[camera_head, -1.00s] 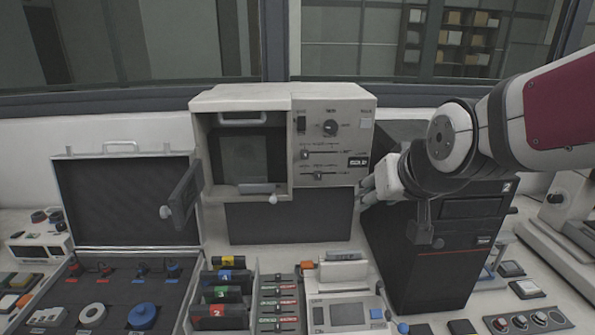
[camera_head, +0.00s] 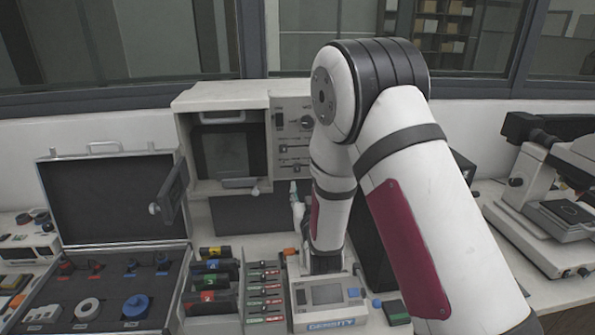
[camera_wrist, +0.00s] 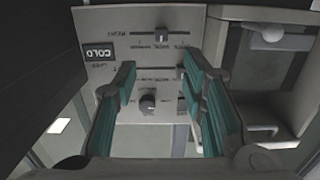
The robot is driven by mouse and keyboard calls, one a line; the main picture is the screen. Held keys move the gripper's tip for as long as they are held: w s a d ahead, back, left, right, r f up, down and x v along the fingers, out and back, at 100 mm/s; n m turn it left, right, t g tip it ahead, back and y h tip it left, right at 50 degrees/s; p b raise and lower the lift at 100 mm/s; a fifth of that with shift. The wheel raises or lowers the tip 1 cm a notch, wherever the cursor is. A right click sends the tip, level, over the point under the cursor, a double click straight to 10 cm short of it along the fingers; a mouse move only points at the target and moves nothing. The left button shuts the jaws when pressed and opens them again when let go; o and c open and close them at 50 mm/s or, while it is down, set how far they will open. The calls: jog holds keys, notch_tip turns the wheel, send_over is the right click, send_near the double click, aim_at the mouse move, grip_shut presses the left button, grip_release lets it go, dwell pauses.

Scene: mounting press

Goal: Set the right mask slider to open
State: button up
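The mounting press (camera_head: 221,97) stands at the back, with a control panel to the right of its recessed window. The panel carries a knob (camera_head: 307,122) and two horizontal sliders, an upper one (camera_head: 284,149) and a lower one (camera_head: 297,169); my arm covers the panel's right part. The upside-down wrist view shows the lower slider's handle (camera_wrist: 163,35) partway along its track, past the fingertips. The other slider's track (camera_wrist: 152,68) runs between the fingers; its handle is not clear. My gripper (camera_wrist: 160,78) is open and empty, facing the panel. In the head view it is mostly hidden.
An open case (camera_head: 115,200) with plugs and rings stands left. Coloured cartridges (camera_head: 213,285), a row of small sliders (camera_head: 264,292) and a device with a screen (camera_head: 328,294) sit in front of the press. A microscope-like instrument (camera_head: 545,190) is at right.

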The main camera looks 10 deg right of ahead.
aim_at(297, 169)
jog(key=w, duration=1.3)
jog(key=shift+w+a+f, duration=0.15)
jog(key=shift+w+f, duration=0.1)
jog(key=shift+f, duration=0.15)
grip_shut()
